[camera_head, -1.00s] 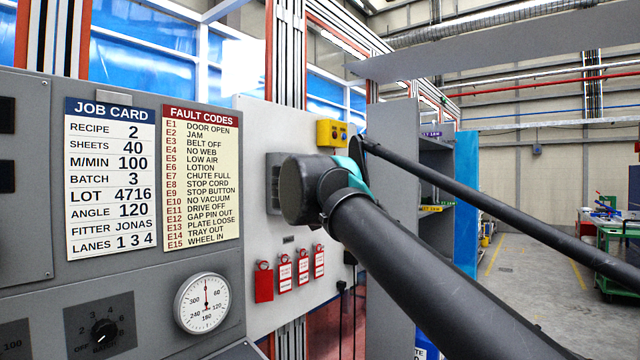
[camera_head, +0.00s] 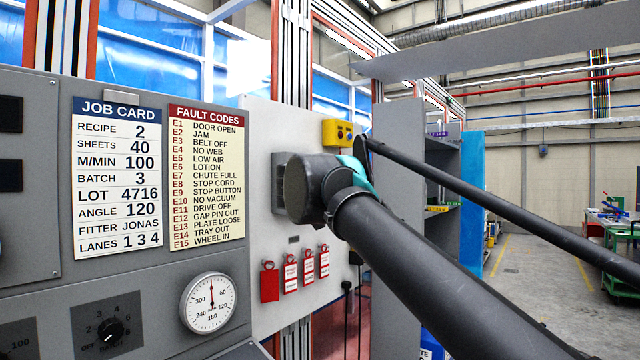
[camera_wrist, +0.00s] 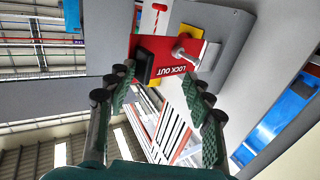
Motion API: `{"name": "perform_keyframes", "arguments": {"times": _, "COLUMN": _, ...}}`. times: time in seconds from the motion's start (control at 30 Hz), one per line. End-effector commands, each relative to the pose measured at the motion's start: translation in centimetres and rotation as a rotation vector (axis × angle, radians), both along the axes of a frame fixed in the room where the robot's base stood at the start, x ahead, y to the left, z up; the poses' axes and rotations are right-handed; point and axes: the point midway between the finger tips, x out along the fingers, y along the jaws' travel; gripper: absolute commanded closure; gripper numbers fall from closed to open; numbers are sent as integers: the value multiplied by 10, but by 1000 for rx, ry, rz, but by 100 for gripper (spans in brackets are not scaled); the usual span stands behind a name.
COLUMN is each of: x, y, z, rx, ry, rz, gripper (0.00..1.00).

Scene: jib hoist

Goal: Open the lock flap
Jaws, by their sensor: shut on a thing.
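My gripper (camera_wrist: 157,80) shows in the wrist view with its green-padded fingers on either side of a red plate marked LOCK OUT (camera_wrist: 170,67), which I take to be the lock flap. The jaws are shut on it, though the exact contact is hard to see. A black block (camera_wrist: 144,66) sits at the plate's left side, close to the left fingertip. A metal pin (camera_wrist: 181,51) stands out from the plate, with yellow behind it. In the head view, my wrist hides the fingers and plate; a grey box (camera_head: 279,182) shows partly behind it.
A white panel (camera_head: 262,140) carries a yellow button box (camera_head: 338,132) and several red tags (camera_head: 290,276) below my wrist. A grey console with a job card (camera_head: 117,180) and dial gauge (camera_head: 209,302) stands at left. Shelving (camera_head: 440,180) is at right, with open floor beyond.

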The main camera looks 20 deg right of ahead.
Motion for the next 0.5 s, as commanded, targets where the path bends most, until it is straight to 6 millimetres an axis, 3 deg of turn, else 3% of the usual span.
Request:
{"name": "perform_keyframes", "arguments": {"times": 0.27, "x": 1, "y": 4, "z": 0, "rx": 1, "ry": 0, "rz": 12, "gripper": 71}}
{"name": "perform_keyframes", "arguments": {"times": 0.5, "x": -23, "y": 16, "z": -1, "rx": 2, "ry": -1, "rz": 13, "gripper": 71}}
